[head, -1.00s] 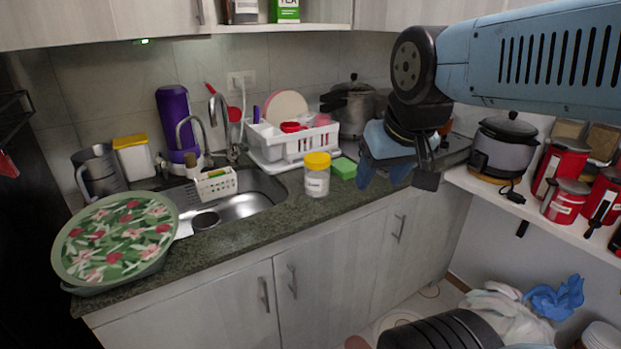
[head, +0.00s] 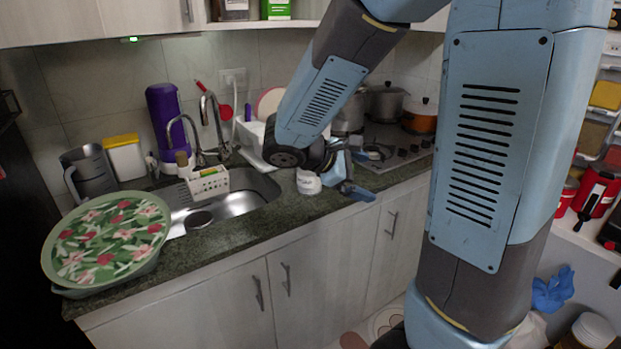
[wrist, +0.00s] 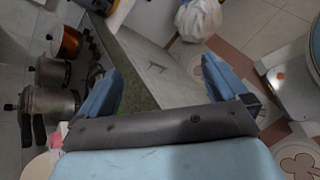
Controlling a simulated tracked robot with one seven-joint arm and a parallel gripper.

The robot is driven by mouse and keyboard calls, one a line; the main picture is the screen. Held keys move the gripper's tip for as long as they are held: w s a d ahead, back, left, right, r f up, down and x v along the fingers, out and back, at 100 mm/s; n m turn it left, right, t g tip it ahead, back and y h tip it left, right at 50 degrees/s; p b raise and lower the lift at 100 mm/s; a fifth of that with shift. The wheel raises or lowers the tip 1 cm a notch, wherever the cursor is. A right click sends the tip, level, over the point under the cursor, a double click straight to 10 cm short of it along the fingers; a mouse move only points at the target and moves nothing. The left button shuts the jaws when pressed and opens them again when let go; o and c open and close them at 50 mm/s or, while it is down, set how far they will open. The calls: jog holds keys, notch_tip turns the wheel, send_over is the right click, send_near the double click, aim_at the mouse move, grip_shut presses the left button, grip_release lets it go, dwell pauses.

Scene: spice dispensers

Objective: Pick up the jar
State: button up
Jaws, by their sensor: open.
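The jar (head: 308,183) stands on the dark green counter just right of the sink. Only its white lower body shows in the head view; my wrist hides its top. My gripper (head: 350,172) is at the jar's right side, with its blue fingers spread and low over the counter. In the wrist view my gripper (wrist: 160,65) is open, with no object seen between its fingers.
The sink (head: 232,208) with a white caddy (head: 208,184) lies left of the jar. A white dish rack (head: 252,138) stands behind, partly hidden by my arm. Pots (head: 385,102) stand on the stove at the right. A floral tray (head: 108,238) fills the left counter end.

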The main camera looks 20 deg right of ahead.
jog(key=w+a+f+n+t+h, duration=0.3)
jog(key=w+a+f+n+t, duration=0.15)
jog(key=w+n, duration=0.35)
jog(key=n+t+y, duration=0.2)
jog(key=n+t, duration=0.5)
send_near(310, 176)
jog(key=shift+w+a+r, duration=0.35)
jog(key=shift+w+a, duration=0.4)
jog(key=shift+w+f, duration=0.1)
jog(key=shift+w, duration=0.05)
jog(key=x, duration=1.3)
jog(key=shift+w+d, duration=0.1)
jog(key=shift+d, duration=0.2)
jog(key=shift+r, duration=0.2)
jog(key=c, duration=1.3)
